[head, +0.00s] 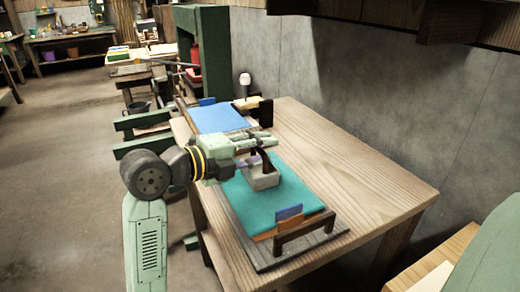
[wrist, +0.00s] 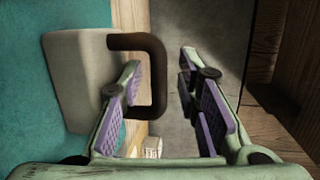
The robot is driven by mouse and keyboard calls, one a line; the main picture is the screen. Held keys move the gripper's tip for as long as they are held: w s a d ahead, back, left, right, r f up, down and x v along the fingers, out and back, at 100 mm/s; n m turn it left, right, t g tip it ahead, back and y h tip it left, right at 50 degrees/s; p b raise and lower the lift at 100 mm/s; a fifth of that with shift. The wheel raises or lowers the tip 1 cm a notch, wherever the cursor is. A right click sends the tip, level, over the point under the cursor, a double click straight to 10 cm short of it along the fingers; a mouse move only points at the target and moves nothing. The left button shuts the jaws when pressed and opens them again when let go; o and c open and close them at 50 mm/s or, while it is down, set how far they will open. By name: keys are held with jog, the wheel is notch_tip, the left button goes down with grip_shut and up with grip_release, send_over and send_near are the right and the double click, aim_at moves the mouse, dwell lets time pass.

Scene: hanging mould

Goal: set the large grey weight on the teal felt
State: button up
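The large grey weight (head: 264,178) is a pale block with a dark handle (head: 266,158) standing up from it. It appears to rest upright on the teal felt (head: 290,207), near the felt's far edge. In the wrist view the weight (wrist: 75,85) sits over the felt (wrist: 25,45). My gripper (head: 258,150) is at the handle. In the wrist view my gripper (wrist: 160,72) is open, with the handle's outer bar between its spread fingers. The left finger overlaps the handle's opening; the right finger is clear of the bar.
A blue felt (head: 222,117) lies farther back on the wooden table (head: 345,150). A dark wooden rail (head: 308,230), with blue and orange pieces beside it, stands at the teal felt's near end. A small block stand (head: 257,108) is at the back. The table's right side is bare.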

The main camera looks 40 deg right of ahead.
jog(key=shift+a+r, duration=0.15)
jog(key=shift+a, duration=0.25)
jog(key=a+r+b, duration=0.2)
jog(key=a, duration=0.9)
jog(key=shift+w, duration=0.25)
